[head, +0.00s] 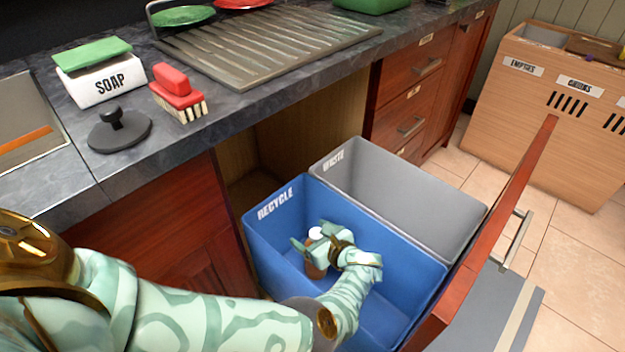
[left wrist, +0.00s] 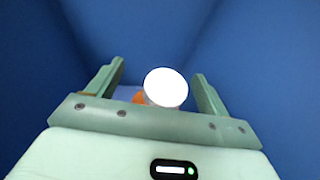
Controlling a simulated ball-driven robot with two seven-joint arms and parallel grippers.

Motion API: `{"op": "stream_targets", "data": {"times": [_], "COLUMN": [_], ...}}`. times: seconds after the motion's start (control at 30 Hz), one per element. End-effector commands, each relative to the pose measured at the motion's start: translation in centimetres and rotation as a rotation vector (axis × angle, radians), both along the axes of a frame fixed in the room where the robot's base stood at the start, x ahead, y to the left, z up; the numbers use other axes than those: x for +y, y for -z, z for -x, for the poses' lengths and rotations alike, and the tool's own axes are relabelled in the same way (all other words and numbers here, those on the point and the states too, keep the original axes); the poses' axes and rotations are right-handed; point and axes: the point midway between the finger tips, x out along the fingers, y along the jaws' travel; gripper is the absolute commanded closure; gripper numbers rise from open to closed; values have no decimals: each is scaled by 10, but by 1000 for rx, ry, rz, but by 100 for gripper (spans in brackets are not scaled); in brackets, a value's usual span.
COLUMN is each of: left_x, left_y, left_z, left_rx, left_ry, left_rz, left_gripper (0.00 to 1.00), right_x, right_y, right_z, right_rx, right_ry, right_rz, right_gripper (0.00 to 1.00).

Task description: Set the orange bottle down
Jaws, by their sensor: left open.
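The orange bottle (head: 316,266) with a white cap is inside the blue bin marked RECYCLE (head: 268,240), and looks upright. My left gripper (head: 314,242) reaches down into this bin and is open around the bottle's upper part. In the left wrist view the white cap (left wrist: 166,88) shows between the two spread fingers of the left gripper (left wrist: 158,72), with a bit of orange beside it. Both fingers look apart from the cap. The bottle's base is hidden, so I cannot tell if it touches the bin floor. My right gripper is not in view.
A grey bin marked WASTE (head: 400,190) stands behind the blue one in the pulled-out drawer, whose red front (head: 490,240) rises at right. The counter above holds a soap box (head: 105,82), a red brush (head: 177,92) and a drying rack (head: 265,45).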

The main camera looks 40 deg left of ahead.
Motion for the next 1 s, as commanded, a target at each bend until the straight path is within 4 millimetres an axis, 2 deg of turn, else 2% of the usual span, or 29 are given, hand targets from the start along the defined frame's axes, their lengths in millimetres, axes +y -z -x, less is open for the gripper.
{"op": "stream_targets", "data": {"times": [0.07,0.2,0.3,0.47,1.0], "left_x": [0,-28,-46,-63,-68], "left_y": [-12,-28,-34,-38,-38], "left_z": [-2,3,7,11,13], "left_rx": [-6,-7,-5,-6,-5], "left_ry": [0,6,4,2,0], "left_rz": [1,-1,-1,-1,-2], "left_gripper": [21,21,21,21,21], "right_x": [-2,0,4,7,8], "right_y": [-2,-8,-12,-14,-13], "right_z": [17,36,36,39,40], "right_rx": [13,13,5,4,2], "right_ry": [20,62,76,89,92], "right_rz": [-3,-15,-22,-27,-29], "right_gripper": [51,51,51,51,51]}}
